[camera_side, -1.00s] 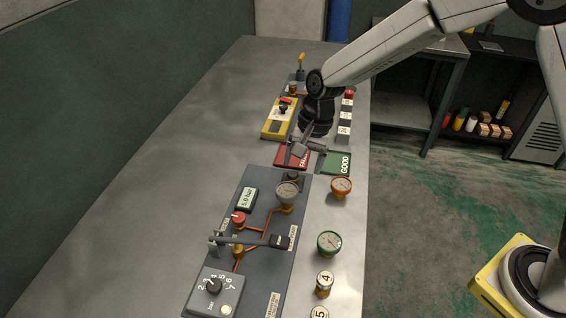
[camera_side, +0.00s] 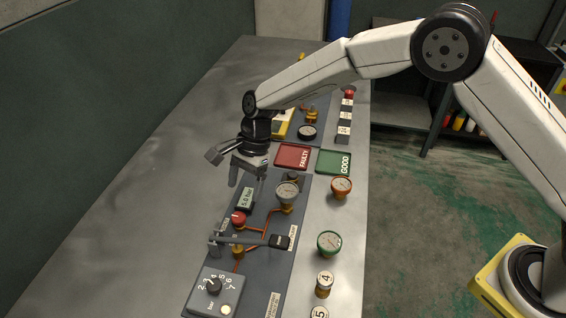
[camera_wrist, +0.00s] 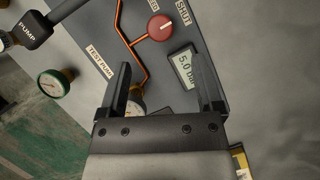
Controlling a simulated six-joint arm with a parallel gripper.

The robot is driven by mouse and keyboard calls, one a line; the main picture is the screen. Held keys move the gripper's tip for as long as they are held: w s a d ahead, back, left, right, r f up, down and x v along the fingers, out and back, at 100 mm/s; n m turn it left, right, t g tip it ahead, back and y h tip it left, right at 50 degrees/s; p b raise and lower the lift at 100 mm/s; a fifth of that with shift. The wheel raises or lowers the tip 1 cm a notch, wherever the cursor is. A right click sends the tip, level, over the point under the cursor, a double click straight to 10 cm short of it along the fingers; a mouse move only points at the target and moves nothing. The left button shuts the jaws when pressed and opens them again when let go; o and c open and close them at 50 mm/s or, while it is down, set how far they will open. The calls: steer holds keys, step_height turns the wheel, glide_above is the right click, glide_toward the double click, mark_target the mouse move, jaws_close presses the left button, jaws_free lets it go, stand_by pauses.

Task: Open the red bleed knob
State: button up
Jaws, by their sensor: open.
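The red bleed knob (camera_side: 238,218) sits on the dark panel (camera_side: 270,197), left of the orange piping. In the wrist view the red knob (camera_wrist: 160,27) shows upright beyond the fingertips, with a pale line across its top. The word SHUT is printed beside it. My gripper (camera_side: 247,180) is open and empty, above the panel near the display and farther back than the knob. In the wrist view the open fingers (camera_wrist: 162,75) point toward the knob without touching it. The display (camera_side: 246,199) reads 5.0 bar.
A pump lever (camera_side: 250,239) crosses the panel just in front of the knob. A grey gauge (camera_side: 287,194) stands to the right. Orange (camera_side: 341,187) and green (camera_side: 329,243) gauges stand on the bench. Red FAULTY (camera_side: 293,156) and green GOOD (camera_side: 334,162) mats lie behind.

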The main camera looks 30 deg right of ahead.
mark_target(239, 216)
steer(key=shift+x, duration=3.6)
jaws_close()
